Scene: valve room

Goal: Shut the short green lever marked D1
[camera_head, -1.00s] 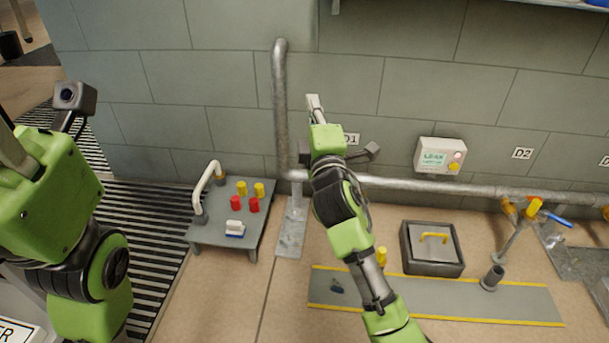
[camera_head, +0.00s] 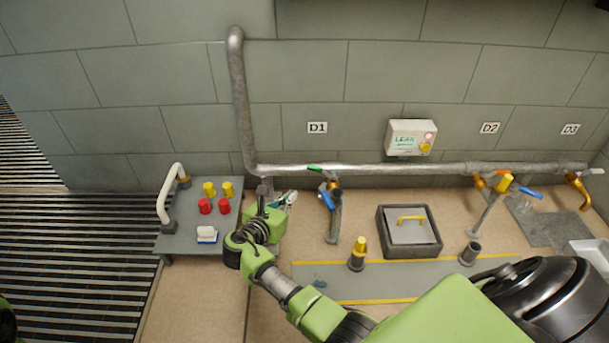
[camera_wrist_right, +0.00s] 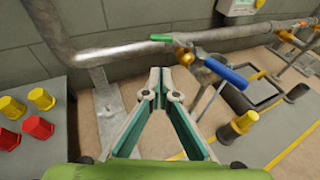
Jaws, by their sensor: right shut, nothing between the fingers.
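The short green lever (camera_head: 315,168) sits on the wall pipe just below the D1 sign (camera_head: 317,128), and lies roughly along the pipe. It also shows in the right wrist view (camera_wrist_right: 161,37), beyond the fingertips. A blue handle (camera_head: 327,200) hangs just below it on the brass tap, also in the wrist view (camera_wrist_right: 225,73). My right gripper (camera_head: 288,197) is below and left of the lever, apart from it. In the wrist view its fingers (camera_wrist_right: 166,77) meet at the tips and hold nothing. My left gripper is out of view.
The pipe (camera_head: 400,170) runs along the wall, with a riser (camera_head: 240,95) at left. A grey platform (camera_head: 182,240) with red and yellow knobs stands left of my gripper. A yellow-topped post (camera_head: 357,252) and a hatch (camera_head: 436,248) are to the right.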

